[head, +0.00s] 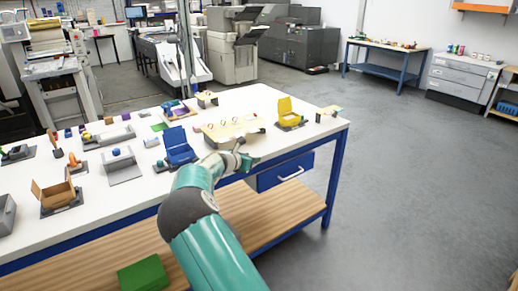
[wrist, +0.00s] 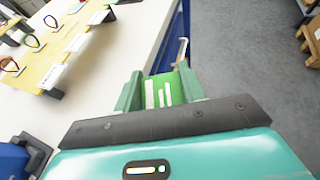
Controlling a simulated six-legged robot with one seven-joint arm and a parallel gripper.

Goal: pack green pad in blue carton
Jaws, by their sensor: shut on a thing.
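My gripper (head: 246,159) is at the front edge of the white table in the head view. In the wrist view my gripper (wrist: 162,84) is shut on the green pad (wrist: 174,92), which has white bars on its face and sits between the two fingers. The pad cannot be made out clearly in the head view. The blue carton (head: 178,146) stands open on the table, left of my gripper, with its lid raised. Part of what looks like the blue carton (wrist: 30,152) shows at the lower left of the wrist view.
A yellow board with coloured loops (head: 226,132) lies just behind my gripper. An open yellow carton (head: 289,112) stands to the right and an open brown carton (head: 57,196) at the far left. A blue drawer (head: 285,172) hangs under the table (head: 322,130).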

